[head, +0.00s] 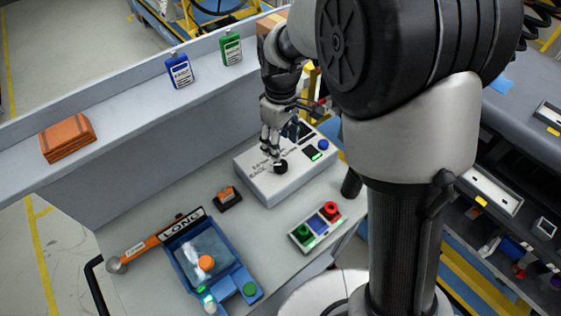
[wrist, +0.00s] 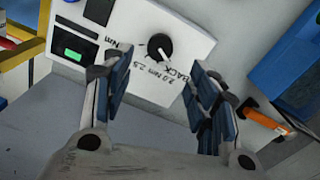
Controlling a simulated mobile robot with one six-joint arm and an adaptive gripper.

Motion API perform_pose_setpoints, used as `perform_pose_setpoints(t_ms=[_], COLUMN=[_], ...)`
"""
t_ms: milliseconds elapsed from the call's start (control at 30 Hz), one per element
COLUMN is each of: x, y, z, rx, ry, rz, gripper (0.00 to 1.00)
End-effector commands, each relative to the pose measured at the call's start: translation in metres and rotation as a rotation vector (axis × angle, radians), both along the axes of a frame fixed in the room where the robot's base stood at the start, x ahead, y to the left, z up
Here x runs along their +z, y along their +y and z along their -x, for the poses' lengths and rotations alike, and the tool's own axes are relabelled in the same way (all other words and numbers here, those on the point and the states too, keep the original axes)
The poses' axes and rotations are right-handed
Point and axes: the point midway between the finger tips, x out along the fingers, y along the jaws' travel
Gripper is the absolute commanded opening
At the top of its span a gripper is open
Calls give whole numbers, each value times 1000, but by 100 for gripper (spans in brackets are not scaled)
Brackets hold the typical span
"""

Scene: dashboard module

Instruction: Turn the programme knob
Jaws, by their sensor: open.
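The programme knob (wrist: 160,46) is round and black with a white pointer mark, set on the top face of a white module box (head: 256,179). In the wrist view the pointer is towards the lower side, near the printed "BACK" and "2.0 Nm 2.5" labels. The knob also shows in the head view (head: 281,167). My gripper (wrist: 159,68) is open and empty, its blue-padded fingers spread to either side below the knob in the wrist view. In the head view my gripper (head: 271,145) hangs above the box beside the knob; I cannot tell the exact height gap.
The box has a green-lit display (head: 313,153) and a blue button (head: 323,145). A raised ledge (head: 130,97) runs behind.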

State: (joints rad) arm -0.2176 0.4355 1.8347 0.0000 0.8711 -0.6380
Motion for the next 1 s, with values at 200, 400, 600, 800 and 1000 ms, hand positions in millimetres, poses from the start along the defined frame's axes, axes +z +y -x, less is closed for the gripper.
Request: perform_pose_setpoints(t_ms=[200,400,600,800,1000], x=[-50,-79,-89,-90,-90], y=[0,0,0,0,0], z=[1,1,0,0,0], rx=[-1,-1,-1,-1,-1], ry=[3,2,0,0,0], rz=[1,1,0,0,0], gripper=[54,54,54,54,44])
